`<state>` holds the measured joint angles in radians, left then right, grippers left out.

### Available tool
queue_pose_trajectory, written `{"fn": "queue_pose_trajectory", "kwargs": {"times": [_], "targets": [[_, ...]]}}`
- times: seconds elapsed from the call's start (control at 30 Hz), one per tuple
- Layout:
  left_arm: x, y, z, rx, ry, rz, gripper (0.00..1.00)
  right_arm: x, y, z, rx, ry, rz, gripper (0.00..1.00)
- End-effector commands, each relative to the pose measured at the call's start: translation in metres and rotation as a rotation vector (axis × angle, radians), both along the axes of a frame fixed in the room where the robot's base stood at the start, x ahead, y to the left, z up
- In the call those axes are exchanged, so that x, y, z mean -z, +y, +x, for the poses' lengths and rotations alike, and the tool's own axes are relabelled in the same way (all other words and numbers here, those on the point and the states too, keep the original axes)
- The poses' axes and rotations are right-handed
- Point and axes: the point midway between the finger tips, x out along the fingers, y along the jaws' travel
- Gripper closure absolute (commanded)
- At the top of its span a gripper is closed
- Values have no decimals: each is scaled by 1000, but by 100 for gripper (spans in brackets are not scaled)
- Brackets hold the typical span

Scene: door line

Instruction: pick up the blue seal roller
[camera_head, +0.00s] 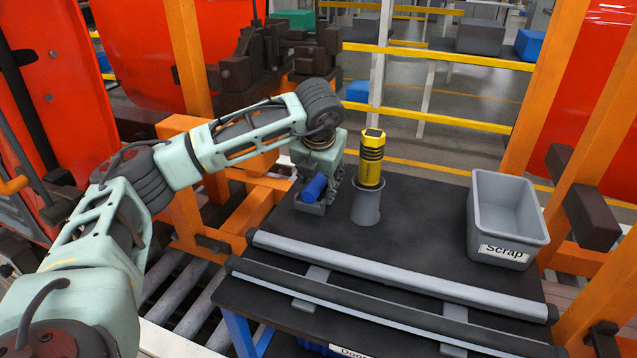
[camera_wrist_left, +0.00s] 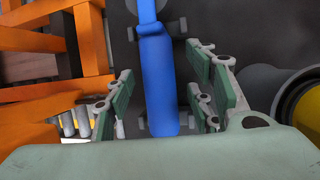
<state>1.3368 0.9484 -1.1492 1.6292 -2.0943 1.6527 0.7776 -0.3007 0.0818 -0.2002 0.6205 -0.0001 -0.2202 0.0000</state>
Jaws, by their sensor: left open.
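The blue seal roller (camera_head: 314,188) is at the left back of the dark tabletop, partly hidden by my left gripper (camera_head: 318,193). In the left wrist view the blue seal roller (camera_wrist_left: 160,75) runs lengthwise between the green finger pads of my left gripper (camera_wrist_left: 162,88). The gripper is open, with fingers on both sides of the roller and a narrow gap to each side. The roller's far end is cut off by the top edge of the wrist view. My right gripper is in neither view.
A grey cup (camera_head: 366,204) holding a yellow and black cylinder (camera_head: 371,158) stands just right of the gripper. Long grey bars (camera_head: 400,270) lie along the table front (camera_head: 425,205). A grey Scrap bin (camera_head: 507,230) stands at the right. The table between cup and bin is clear.

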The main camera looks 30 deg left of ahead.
Motion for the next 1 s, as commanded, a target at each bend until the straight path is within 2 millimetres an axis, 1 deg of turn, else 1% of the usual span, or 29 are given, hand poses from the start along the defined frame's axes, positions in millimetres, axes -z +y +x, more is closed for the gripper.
{"fn": "queue_pose_trajectory", "kwargs": {"times": [0.3, 0.87, 1.0], "targets": [[0, 0, 0, 0, 0, 0, 51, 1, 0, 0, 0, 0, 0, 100], [0, 0, 0, 0, 0, 0, 100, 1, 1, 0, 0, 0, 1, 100], [0, 0, 0, 1, -1, -1, 100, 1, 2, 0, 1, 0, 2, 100]]}}
